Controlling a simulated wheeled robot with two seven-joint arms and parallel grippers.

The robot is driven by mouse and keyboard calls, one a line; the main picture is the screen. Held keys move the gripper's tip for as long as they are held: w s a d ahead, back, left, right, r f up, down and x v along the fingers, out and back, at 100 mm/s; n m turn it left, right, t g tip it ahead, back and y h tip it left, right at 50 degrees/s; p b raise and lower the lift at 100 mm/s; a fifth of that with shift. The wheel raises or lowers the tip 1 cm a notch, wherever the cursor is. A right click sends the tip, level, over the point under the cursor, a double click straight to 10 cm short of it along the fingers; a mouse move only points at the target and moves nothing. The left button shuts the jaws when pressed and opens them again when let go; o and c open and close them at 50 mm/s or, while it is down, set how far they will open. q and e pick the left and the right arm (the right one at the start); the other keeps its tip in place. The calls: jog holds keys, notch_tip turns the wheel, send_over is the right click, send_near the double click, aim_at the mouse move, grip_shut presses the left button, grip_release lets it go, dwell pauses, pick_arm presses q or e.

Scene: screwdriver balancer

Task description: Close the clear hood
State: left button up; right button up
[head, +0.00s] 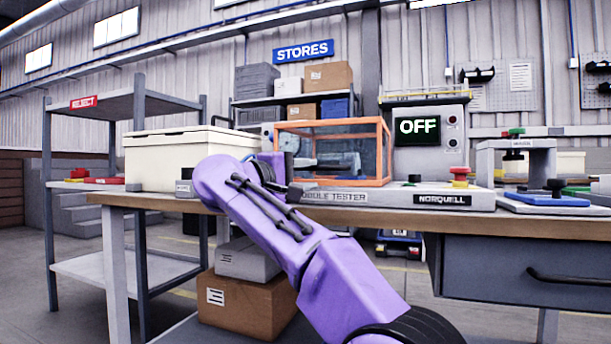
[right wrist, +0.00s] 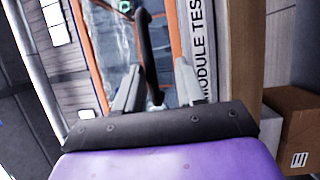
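The clear hood (head: 345,140) is a see-through box with an orange frame on the grey module tester (head: 400,197). Its orange frame also shows in the right wrist view (right wrist: 90,55). My purple right arm reaches to the hood's left side, and its gripper (head: 297,163) is there, partly hidden by the wrist. In the right wrist view the two fingers (right wrist: 158,66) stand apart, with a dark bar (right wrist: 145,45) between them, nearer the left finger. I cannot tell whether the bar is touched. My left gripper is not in view.
A cream case (head: 165,160) stands left of my wrist on the wooden bench. A screen reading OFF (head: 418,128) is behind the tester. A red knob (head: 460,172) and a grey press stand (head: 515,165) are to the right. A reject rack (head: 95,105) is at left.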

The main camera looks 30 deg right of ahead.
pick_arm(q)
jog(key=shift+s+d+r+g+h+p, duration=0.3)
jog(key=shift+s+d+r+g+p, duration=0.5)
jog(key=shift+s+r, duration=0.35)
pick_arm(e)
jog(key=v, duration=1)
jog(key=shift+a, duration=0.25)
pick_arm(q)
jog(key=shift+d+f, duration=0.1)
